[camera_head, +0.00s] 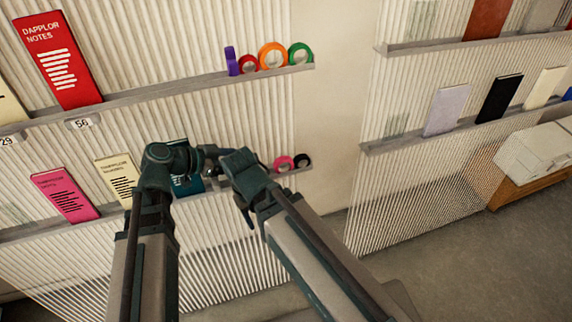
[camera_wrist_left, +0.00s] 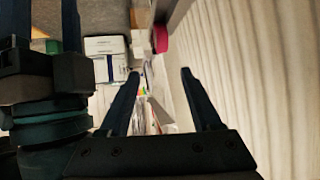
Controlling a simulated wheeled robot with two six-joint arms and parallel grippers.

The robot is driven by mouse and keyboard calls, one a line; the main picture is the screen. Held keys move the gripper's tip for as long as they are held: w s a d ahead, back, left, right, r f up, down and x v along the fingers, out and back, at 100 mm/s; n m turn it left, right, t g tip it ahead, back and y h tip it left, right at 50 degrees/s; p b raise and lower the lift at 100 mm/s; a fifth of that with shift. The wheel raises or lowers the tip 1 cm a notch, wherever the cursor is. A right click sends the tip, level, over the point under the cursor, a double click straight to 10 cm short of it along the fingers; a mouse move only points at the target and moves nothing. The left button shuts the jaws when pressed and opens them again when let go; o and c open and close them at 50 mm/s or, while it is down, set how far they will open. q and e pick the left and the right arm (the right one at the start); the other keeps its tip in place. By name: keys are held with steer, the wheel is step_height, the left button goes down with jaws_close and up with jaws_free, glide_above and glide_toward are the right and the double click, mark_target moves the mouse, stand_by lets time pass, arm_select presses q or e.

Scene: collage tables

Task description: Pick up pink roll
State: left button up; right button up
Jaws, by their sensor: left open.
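The pink roll (camera_head: 284,163) stands on the lower narrow shelf, near its right end, beside a black roll (camera_head: 302,160). In the left wrist view the pink roll (camera_wrist_left: 160,38) is at top centre, cut by the shelf edge, beyond my left fingertips. My left gripper (camera_wrist_left: 160,78) is open with nothing between its fingers and does not touch the roll. In the head view my left wrist reaches right along the shelf and my right arm covers its gripper. My right arm crosses in front of the shelf; its fingers cannot be made out.
The upper shelf (camera_head: 150,94) holds purple, red, orange and green rolls. Notebooks, among them a red one (camera_head: 58,62) and a pink one (camera_head: 65,195), lean on the left shelves. A second slatted panel with shelves stands right. A white machine (camera_head: 536,150) sits far right. Open floor lies between.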

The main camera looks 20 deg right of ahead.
arm_select(q)
steer(key=b, duration=0.3)
glide_toward(283, 158)
steer(key=shift+w+d+f, duration=0.1)
steer(key=shift+d+f, duration=0.75)
steer(key=shift+f, duration=0.1)
steer(key=shift+w+d+f, duration=0.1)
steer(key=shift+d+f, duration=0.05)
steer(key=shift+d, duration=0.4)
steer(key=b+x, duration=0.2)
steer(key=x, duration=0.3)
steer(key=shift+w, duration=0.2)
steer(key=shift+d, duration=0.1)
jaws_close()
